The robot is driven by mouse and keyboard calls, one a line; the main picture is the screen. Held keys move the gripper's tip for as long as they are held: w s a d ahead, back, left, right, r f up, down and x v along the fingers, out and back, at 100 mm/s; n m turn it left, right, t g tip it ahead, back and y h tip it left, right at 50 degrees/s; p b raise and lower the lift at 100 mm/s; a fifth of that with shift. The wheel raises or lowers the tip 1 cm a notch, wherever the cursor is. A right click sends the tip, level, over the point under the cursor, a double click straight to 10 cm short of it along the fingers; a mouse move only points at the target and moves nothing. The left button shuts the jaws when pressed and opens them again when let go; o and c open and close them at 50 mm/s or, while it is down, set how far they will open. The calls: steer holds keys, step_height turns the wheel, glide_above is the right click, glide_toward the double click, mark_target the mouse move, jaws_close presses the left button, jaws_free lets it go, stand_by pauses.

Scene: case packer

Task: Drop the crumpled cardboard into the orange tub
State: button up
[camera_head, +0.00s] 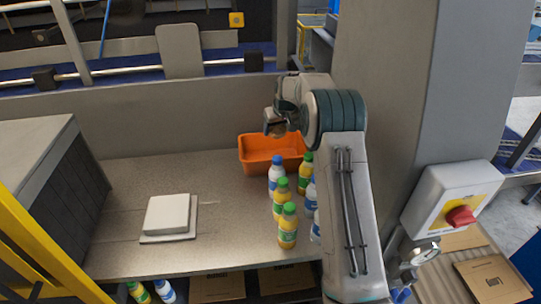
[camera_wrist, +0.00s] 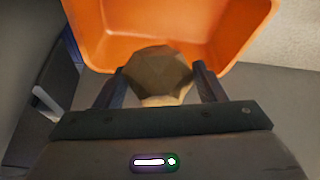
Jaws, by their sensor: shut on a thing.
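The crumpled cardboard (camera_wrist: 158,72) is a brown, faceted lump between the two dark fingers of my gripper (camera_wrist: 160,88) in the wrist view. My gripper is shut on it. The orange tub (camera_wrist: 240,38) lies beyond and below the cardboard in the wrist view, and the part of its inside that shows looks empty. In the head view the orange tub (camera_head: 258,160) stands at the back of the worktop, and my gripper (camera_head: 277,130) holds the cardboard (camera_head: 279,130) above its rim. My arm hides the tub's right end.
Several bottles (camera_head: 287,228) with green and blue caps stand in front of the tub, close to my arm. A white block (camera_head: 167,213) lies on the worktop at left. A grey pillar (camera_head: 390,110) and a red-knobbed switch box (camera_head: 459,205) are at right. The worktop's middle is clear.

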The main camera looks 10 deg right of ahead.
steer(key=shift+d+f, duration=0.15)
steer(key=shift+f, duration=0.45)
step_height(320, 180, down, 5)
steer(key=b, duration=0.3)
steer(key=o, duration=1)
steer(key=shift+o, duration=0.2)
steer(key=shift+r, duration=0.1)
steer(key=b+v, duration=0.3)
steer(key=v, duration=1)
steer(key=shift+r, duration=0.35)
steer(key=shift+s, duration=0.1)
